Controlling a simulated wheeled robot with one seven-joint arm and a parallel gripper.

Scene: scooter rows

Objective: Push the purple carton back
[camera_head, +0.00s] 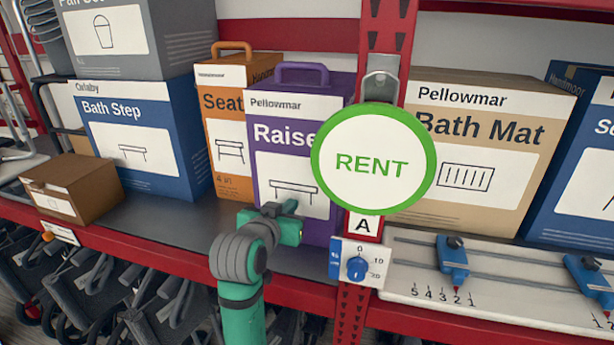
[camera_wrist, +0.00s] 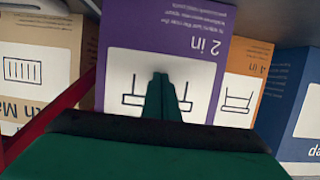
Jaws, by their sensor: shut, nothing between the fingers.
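The purple carton (camera_head: 270,142) stands upright on the shelf, with a purple handle on top and a white label reading "Pellowmar" and "Raise". The round RENT sign hides its right part in the head view. In the wrist view the carton (camera_wrist: 205,35) fills the middle, its label upside down with "2 in". My gripper (camera_head: 292,207) is shut and empty in front of the carton's lower label. In the wrist view the shut fingertips (camera_wrist: 160,82) overlap the drawing on the label. I cannot tell whether they touch the carton.
An orange carton (camera_head: 222,130) stands close on the left, then a blue Bath Step carton (camera_head: 137,135). A red post (camera_head: 381,45) with the RENT sign (camera_head: 372,160) stands right of it, before a tan Bath Mat carton (camera_head: 470,150). A small brown box (camera_head: 75,188) sits far left.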

